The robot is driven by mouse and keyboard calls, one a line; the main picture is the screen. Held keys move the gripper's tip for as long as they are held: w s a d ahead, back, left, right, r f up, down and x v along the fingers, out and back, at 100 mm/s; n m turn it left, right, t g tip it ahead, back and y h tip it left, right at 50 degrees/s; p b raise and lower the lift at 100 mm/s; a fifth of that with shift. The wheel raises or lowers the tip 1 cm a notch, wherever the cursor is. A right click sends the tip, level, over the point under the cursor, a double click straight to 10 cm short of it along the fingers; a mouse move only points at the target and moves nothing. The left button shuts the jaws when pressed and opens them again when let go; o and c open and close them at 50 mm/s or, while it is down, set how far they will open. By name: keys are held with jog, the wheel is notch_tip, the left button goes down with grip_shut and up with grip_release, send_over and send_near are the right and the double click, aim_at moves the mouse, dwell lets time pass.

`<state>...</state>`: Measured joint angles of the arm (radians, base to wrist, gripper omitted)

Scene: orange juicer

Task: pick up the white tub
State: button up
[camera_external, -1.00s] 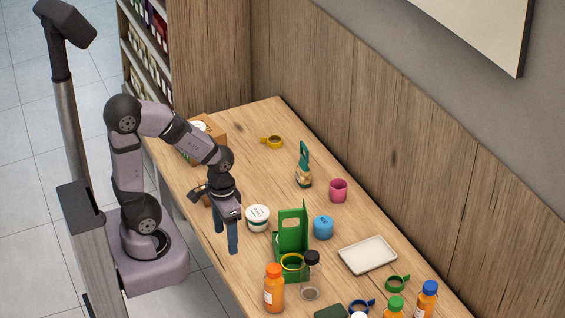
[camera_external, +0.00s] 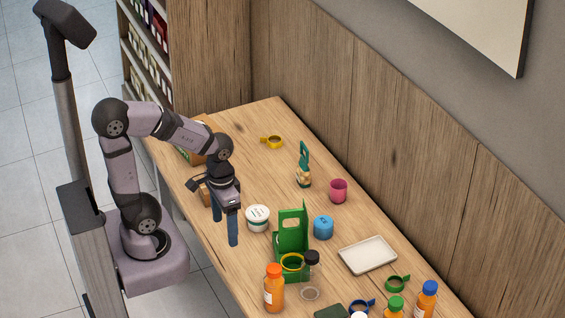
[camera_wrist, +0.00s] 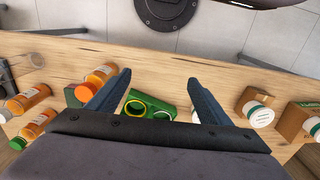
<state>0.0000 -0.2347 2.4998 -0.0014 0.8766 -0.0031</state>
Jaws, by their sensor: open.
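The white tub (camera_external: 258,217), a short round tub with a white lid and a label with green on it, stands upright on the wooden table.
A green carrier (camera_external: 291,240) stands just right of the tub, with a blue tub (camera_external: 323,227) beyond it. An orange bottle (camera_external: 274,290) stands nearer the front. A cardboard box (camera_external: 206,140) is at the far end. A pale tray (camera_external: 368,254) lies at the right.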

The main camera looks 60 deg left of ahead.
jog(key=w+a+n+t+y+b, duration=0.1)
jog(key=w+a+t+b, duration=0.3)
jog(key=a, duration=0.6)
jog(key=w+a+n+t+y+b, duration=0.1)
jog(key=w+a+t+y+b, duration=0.2)
jog(key=a, duration=0.8)
jog(key=w+a+f+n+t+y+b, duration=0.1)
jog(key=w+a+t+b, duration=0.4)
jog(key=a, duration=0.5)
jog(key=shift+w+a+f+t+y, duration=0.15)
jog(key=shift+w+t+y, duration=0.15)
jog(key=shift+w+y, duration=0.2)
jog(key=s+r+t+h+b, duration=0.2)
jog(key=s+t+b, duration=0.2)
jog(key=s+t, duration=0.1)
notch_tip(320, 180, down, 12)
jog(key=shift+f, duration=0.25)
jog(key=shift+w, duration=0.1)
